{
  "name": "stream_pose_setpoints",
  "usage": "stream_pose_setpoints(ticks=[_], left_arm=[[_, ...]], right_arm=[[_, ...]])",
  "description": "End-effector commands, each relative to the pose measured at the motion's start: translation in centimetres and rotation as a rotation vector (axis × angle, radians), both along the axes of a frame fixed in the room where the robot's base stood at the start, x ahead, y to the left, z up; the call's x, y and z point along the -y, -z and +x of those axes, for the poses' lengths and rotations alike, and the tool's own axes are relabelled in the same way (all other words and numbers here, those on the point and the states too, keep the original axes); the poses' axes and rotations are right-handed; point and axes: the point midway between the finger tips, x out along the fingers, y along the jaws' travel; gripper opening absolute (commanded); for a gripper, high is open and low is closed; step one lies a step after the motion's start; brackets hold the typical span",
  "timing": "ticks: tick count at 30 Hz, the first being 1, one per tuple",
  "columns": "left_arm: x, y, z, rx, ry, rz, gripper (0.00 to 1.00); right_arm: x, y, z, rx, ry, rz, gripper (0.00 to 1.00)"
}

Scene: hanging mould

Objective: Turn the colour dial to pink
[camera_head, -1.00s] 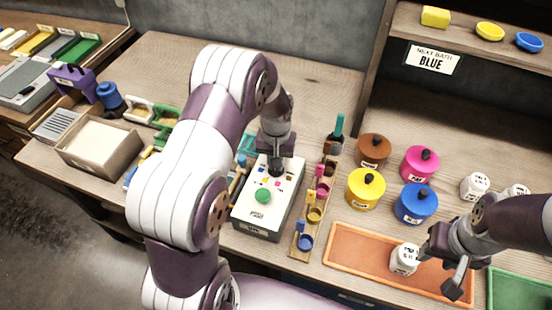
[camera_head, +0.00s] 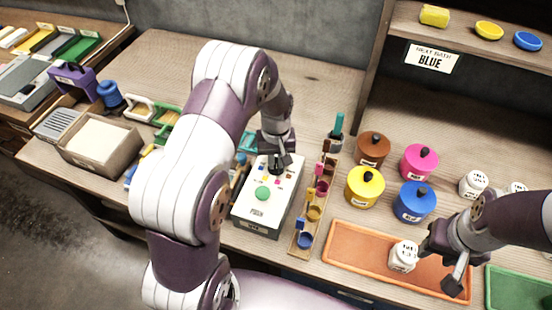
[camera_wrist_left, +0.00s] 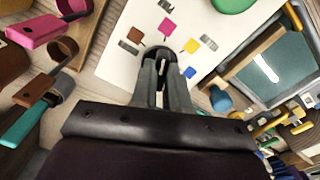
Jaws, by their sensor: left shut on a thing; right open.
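The colour dial (camera_wrist_left: 158,52) is a dark knob on a white-topped box (camera_head: 249,217), ringed by coloured squares. In the left wrist view the pink square (camera_wrist_left: 168,27) lies just beyond the dial, with a yellow square (camera_wrist_left: 191,45) and a blue square (camera_wrist_left: 189,72) to the right and a brown square (camera_wrist_left: 137,35) to the left. My left gripper (camera_wrist_left: 163,62) is shut on the dial from above; its fingers hide most of it, so I cannot tell where it points. A green button (camera_head: 262,194) sits nearer on the box. My right gripper (camera_head: 440,266) is open beside a white jar (camera_head: 403,257).
A wooden rack of coloured scoops (camera_head: 301,239) stands close to the box's right. Yellow (camera_head: 364,190), blue (camera_head: 414,205), pink (camera_head: 419,165) and brown (camera_head: 372,151) lidded pots are farther right. An orange tray (camera_head: 345,249) lies in front. A sign (camera_head: 432,58) reads "NEXT BATH BLUE".

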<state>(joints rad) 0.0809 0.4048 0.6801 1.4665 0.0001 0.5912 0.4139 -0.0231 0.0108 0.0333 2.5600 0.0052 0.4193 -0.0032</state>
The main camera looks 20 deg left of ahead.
Motion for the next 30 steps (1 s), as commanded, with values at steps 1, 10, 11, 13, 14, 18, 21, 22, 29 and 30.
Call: stream_pose_setpoints(ticks=[1,10,11,13,14,18,21,22,29,30], left_arm=[[0.0,-0.1,0.1,0.004,0.0,0.0,0.0],[0.0,-0.1,0.1,0.002,0.001,0.0,0.4],[0.0,-0.1,0.1,0.002,0.001,0.0,0.4],[0.0,-0.2,0.1,0.003,0.001,0.001,0.4],[0.0,-0.4,0.1,0.003,0.001,0.001,0.4],[0.0,-2.9,0.2,0.008,0.001,0.001,0.4],[0.0,-5.7,0.2,0.01,0.001,0.001,0.4],[0.0,-6.5,0.2,0.008,0.001,0.001,0.4],[0.0,-11.5,0.1,0.006,0.001,0.001,0.4],[0.0,-12.0,0.1,0.005,0.001,0.001,0.4]], right_arm=[[0.0,0.0,0.0,0.0,0.0,0.0,0.43],[0.0,0.0,0.0,0.0,0.0,0.0,0.43],[0.0,0.0,0.0,0.0,0.0,0.0,0.43],[0.0,0.0,0.0,0.0,0.0,0.0,0.43],[0.0,0.1,0.0,0.0,0.0,0.0,0.43],[0.0,0.5,0.0,0.0,0.0,0.0,0.43],[0.0,0.9,0.0,0.0,0.0,0.0,0.43],[0.0,1.0,0.0,0.0,0.0,0.0,0.43],[0.0,1.5,0.0,0.0,0.0,0.0,0.43],[0.0,1.5,0.0,0.0,0.0,0.0,0.43]])
